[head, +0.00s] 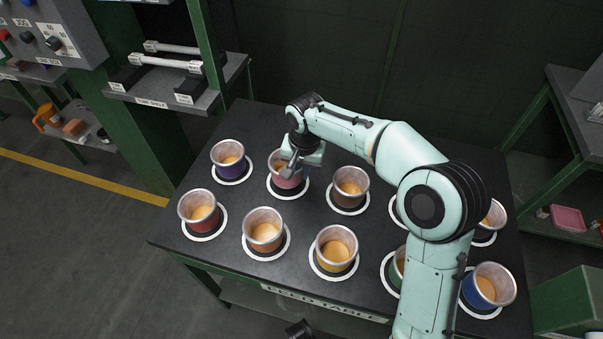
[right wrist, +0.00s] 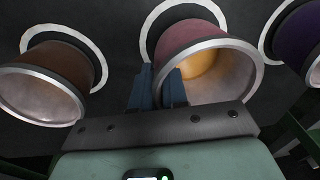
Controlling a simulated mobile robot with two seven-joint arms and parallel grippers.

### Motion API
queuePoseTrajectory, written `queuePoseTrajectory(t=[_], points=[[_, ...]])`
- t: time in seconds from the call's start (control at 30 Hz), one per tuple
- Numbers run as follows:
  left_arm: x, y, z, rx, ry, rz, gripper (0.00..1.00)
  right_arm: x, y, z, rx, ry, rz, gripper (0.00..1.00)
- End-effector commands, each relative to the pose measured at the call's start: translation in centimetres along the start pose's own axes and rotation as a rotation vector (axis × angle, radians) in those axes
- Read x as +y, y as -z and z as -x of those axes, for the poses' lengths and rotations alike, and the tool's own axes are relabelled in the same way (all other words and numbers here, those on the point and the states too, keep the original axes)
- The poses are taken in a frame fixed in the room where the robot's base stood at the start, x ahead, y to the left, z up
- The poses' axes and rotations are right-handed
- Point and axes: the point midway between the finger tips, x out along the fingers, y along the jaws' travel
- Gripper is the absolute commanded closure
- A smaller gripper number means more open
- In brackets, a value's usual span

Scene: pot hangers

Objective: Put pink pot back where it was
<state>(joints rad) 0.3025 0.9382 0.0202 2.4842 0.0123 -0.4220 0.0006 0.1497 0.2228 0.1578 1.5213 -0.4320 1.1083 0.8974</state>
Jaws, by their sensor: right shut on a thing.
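The pink pot (head: 289,182) stands in the back row of the dark table, on a black round spot with a white ring. It also shows in the right wrist view (right wrist: 190,37), with a pale metal rim and an orange-tan inside. My right gripper (head: 290,168) reaches it from above and is shut on its rim wall. In the right wrist view the two blue fingers (right wrist: 157,90) straddle the near rim. The pot looks upright and within its ring; I cannot tell whether its base touches the table. My left gripper is not in view.
A purple pot (head: 230,165) stands to the left and a brown pot (head: 349,190) to the right. Red (head: 200,213), orange (head: 264,231) and yellow (head: 337,255) pots line the front. My right arm hides part of the table's right side. A tube shelf (head: 160,97) stands behind left.

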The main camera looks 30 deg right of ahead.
Motion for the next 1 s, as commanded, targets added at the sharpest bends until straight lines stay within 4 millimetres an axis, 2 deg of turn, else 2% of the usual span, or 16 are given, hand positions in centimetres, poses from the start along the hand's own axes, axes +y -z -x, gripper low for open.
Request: queuePoseTrajectory(t=[0.03,0.1,0.47,0.5,0.57,0.87,1.0], points=[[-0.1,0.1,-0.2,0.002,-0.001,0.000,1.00,0.1,-0.1,-1.0,-0.002,-0.002,0.000,1.00],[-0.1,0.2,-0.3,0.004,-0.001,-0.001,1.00,0.2,-0.1,-1.6,0.000,-0.001,-0.001,1.00],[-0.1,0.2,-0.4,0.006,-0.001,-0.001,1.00,0.1,-0.2,-1.9,0.001,0.001,0.000,1.00],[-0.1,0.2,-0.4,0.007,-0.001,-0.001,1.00,0.1,-0.2,-1.9,0.000,0.000,0.000,0.77],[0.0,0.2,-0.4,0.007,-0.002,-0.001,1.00,0.1,-0.2,-1.9,0.000,0.000,-0.001,0.61],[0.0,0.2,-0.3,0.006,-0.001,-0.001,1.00,0.1,-0.1,-1.7,0.000,0.000,-0.001,0.61],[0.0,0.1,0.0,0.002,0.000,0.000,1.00,0.1,-0.1,-0.5,0.002,0.002,-0.001,0.61]])
